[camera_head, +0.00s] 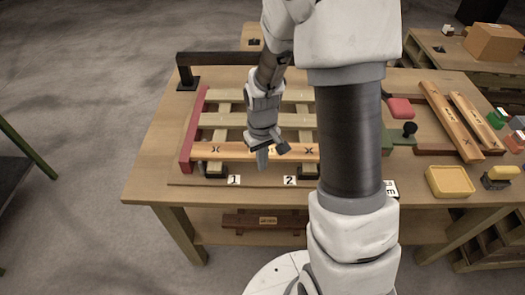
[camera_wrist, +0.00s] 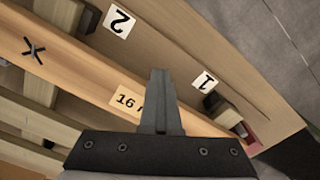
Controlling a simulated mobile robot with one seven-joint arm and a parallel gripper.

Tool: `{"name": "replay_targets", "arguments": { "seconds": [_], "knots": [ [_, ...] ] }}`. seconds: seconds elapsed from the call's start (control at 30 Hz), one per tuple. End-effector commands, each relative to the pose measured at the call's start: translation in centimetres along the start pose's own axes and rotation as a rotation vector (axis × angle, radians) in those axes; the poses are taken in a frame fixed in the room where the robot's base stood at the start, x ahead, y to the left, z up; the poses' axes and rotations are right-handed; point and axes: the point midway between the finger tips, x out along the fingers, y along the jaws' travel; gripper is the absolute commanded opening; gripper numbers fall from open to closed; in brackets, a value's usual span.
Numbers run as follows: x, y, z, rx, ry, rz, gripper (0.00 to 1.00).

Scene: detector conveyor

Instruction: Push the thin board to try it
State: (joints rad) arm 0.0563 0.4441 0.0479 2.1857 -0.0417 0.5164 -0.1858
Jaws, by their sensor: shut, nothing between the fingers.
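A light wooden board (camera_head: 230,150) with dark X-like marks and a label lies across the front of a slatted frame on the bench. In the wrist view the board (camera_wrist: 75,78) shows a label reading "16", the rest hidden behind my fingers. No other board's thickness can be read, so I cannot tell by comparison that this is the thin one. My gripper (camera_head: 262,160) is shut and empty, pointing down at the board's middle. In the wrist view its fingers (camera_wrist: 158,78) overlap the board and its front edge; I cannot tell whether they touch.
Number cards 1 (camera_head: 234,180) and 2 (camera_head: 290,181) lie before the frame's dark supports. A red end piece (camera_head: 188,135) closes the frame's left. Two more boards (camera_head: 450,120) lie at right near a yellow tray (camera_head: 450,182). My arm hides the frame's right end.

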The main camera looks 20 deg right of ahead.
Motion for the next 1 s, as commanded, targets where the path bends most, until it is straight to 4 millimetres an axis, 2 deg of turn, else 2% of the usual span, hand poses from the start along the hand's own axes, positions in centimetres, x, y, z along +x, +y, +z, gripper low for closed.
{"name": "replay_targets", "arguments": {
  "seconds": [1.0],
  "knots": [
    [-0.24,0.29,-0.78,-0.001,0.017,0.004,0.0]
  ]
}}
